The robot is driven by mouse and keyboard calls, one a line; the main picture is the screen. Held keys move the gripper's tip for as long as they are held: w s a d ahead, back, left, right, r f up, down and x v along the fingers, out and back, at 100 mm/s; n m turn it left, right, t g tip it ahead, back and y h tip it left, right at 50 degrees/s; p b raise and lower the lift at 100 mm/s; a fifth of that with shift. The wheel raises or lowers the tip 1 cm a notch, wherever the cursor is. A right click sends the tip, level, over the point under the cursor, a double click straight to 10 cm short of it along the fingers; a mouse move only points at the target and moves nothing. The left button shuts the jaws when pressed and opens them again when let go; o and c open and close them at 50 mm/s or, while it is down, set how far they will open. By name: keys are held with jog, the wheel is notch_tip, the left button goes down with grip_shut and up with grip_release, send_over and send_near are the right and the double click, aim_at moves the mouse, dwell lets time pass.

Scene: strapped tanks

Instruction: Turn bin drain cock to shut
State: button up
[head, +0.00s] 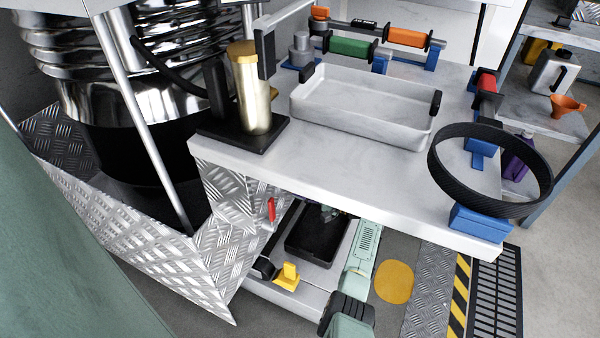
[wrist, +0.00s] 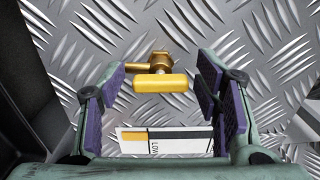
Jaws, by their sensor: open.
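The drain cock shows in the wrist view, with a brass body (wrist: 161,61) against a diamond-plate metal wall. Its yellow bar handle (wrist: 160,83) lies level across the picture, in front of the body. A short brass stub points left from the body. My gripper (wrist: 157,80) is open, with one purple-padded finger left of the handle and the other right of it. Clear gaps show on both sides, and neither finger appears to touch the handle. How deep the handle sits between the fingers cannot be told. I cannot surely pick out the cock in the head view.
A white label (wrist: 165,141) with a yellow and black stripe and partly hidden lettering is below the cock. In the head view, a worktop (head: 370,205) overhangs a low shelf holding a black tray (head: 297,252). A shiny ribbed tank (head: 95,90) stands left behind diamond plate.

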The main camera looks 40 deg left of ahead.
jog(key=v, duration=1.2)
jog(key=shift+s+f, duration=0.1)
jog(key=shift+s, duration=0.05)
dwell(0.3)
